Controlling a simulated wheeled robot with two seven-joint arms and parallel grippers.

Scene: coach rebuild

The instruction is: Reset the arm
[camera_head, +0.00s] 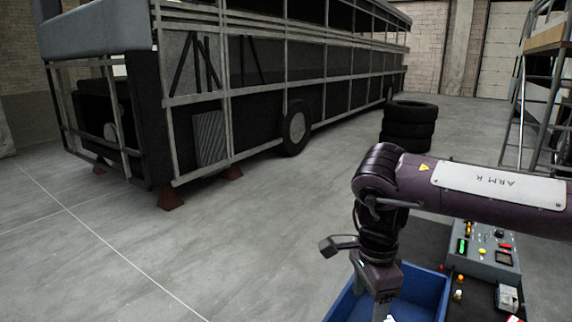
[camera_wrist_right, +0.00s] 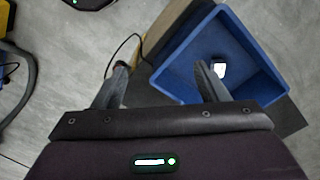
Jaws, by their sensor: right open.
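My right arm (camera_head: 490,185), marked "ARM R", comes in from the right in the head view and bends down at its elbow. My right gripper (camera_wrist_right: 163,82) points down with its two fingers wide apart and nothing between them. The right finger overlaps the blue bin (camera_wrist_right: 265,75) in the wrist view; the left finger is over grey floor. In the head view the gripper hangs in front of the bin (camera_head: 432,285) and hides part of it. A small white item (camera_wrist_right: 219,68) lies in the bin. My left gripper is not in view.
A control panel (camera_head: 480,262) with coloured buttons stands right of the bin. Stacked tyres (camera_head: 408,127) stand behind the arm. A stripped coach frame (camera_head: 230,90) fills the left back, and a ladder stand (camera_head: 540,110) the right. Open floor (camera_head: 240,240) lies left of the arm.

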